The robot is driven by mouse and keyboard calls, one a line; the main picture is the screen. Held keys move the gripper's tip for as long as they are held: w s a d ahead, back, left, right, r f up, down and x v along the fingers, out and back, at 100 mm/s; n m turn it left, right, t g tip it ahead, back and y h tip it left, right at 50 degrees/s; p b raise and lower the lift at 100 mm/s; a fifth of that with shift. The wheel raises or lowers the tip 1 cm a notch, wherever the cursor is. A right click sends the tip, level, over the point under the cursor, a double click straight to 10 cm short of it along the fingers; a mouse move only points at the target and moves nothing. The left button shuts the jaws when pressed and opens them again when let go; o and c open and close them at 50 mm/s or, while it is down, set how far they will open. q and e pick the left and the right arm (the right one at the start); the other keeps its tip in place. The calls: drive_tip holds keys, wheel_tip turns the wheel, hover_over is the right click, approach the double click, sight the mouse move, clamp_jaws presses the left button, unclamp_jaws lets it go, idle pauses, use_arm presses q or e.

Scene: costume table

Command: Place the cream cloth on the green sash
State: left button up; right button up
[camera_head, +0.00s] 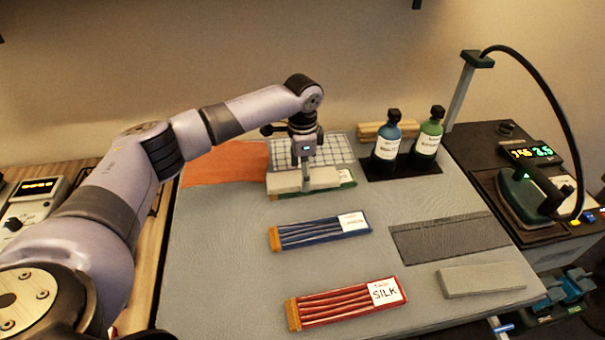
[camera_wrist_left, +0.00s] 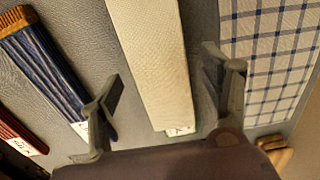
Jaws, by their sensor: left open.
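The cream cloth (camera_head: 287,182) is a flat folded strip lying at the back middle of the mat, and it also shows in the left wrist view (camera_wrist_left: 155,45). It lies over the green sash (camera_head: 346,184), of which only the labelled right end and a thin edge show; the rest is hidden. My left gripper (camera_head: 305,182) is down over the cloth. In the left wrist view its fingers (camera_wrist_left: 165,85) stand apart, one on each side of the cloth, with gaps visible. My right gripper is not in view.
A blue sash (camera_head: 320,233) and a red sash (camera_head: 340,305) lie in front. An orange cloth (camera_head: 225,163) and a checked cloth (camera_head: 336,147) lie behind. Two bottles (camera_head: 387,143) stand at the back right. A dark cloth (camera_head: 450,238) and a grey block (camera_head: 482,280) lie right.

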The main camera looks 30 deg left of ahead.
use_arm(q)
wheel_tip(320, 180, up, 11)
drive_tip(key=b, duration=0.1)
drive_tip(key=shift+r, duration=0.15)
idle(0.5)
